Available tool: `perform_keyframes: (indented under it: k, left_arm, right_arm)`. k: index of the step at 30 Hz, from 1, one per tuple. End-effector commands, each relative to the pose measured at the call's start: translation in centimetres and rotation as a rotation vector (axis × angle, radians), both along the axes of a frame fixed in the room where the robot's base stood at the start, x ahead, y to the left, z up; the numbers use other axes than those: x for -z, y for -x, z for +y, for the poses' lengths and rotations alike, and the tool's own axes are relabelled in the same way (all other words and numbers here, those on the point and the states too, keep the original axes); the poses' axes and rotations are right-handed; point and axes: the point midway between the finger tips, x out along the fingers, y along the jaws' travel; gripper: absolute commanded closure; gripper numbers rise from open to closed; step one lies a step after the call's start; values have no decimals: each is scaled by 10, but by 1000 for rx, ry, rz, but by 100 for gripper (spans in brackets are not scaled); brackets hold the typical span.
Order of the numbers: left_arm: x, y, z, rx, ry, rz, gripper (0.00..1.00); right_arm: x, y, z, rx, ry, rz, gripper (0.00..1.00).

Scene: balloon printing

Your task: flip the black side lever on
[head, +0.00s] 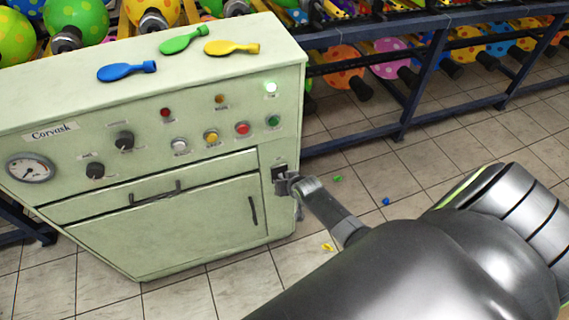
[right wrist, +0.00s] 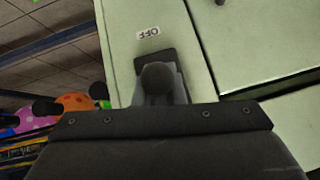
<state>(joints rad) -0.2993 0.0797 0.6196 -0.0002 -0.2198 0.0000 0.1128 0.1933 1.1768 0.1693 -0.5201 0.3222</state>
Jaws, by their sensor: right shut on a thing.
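The pale green machine (head: 160,215) stands at the left in the head view. The black side lever (head: 279,172) is on its front near the right edge. In the right wrist view the lever's dark round end (right wrist: 157,78) shows between my gripper's fingers, below a label reading OFF (right wrist: 148,33). My right gripper (head: 289,184) is at the lever and shut on it, hiding part of it. My left gripper is not in view.
Blue (head: 127,71), green (head: 184,39) and yellow (head: 232,47) flat balloons lie on the machine's top. A white lamp (head: 270,87) glows on the panel. A dark blue rack (head: 413,85) with balloons stands behind. Small scraps lie on the tiled floor (head: 350,170).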

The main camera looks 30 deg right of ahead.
Motion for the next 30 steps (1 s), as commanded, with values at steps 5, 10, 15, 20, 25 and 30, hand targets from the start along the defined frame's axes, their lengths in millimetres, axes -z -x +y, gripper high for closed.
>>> perform_keyframes:
  k: [5,10,15,20,25,30]
  left_arm:
    - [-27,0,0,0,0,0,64]
    - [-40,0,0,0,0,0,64]
    - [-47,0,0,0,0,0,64]
    - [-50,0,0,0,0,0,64]
    - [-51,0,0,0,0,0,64]
    - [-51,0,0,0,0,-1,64]
  right_arm:
    - [-7,2,3,2,-38,134,100]
    - [-10,-1,2,1,-67,248,100]
    - [-11,-2,2,1,-86,337,100]
    - [-12,-2,2,1,-99,387,100]
    - [-11,-2,2,1,-106,414,100]
    - [-11,-2,2,0,-107,420,100]
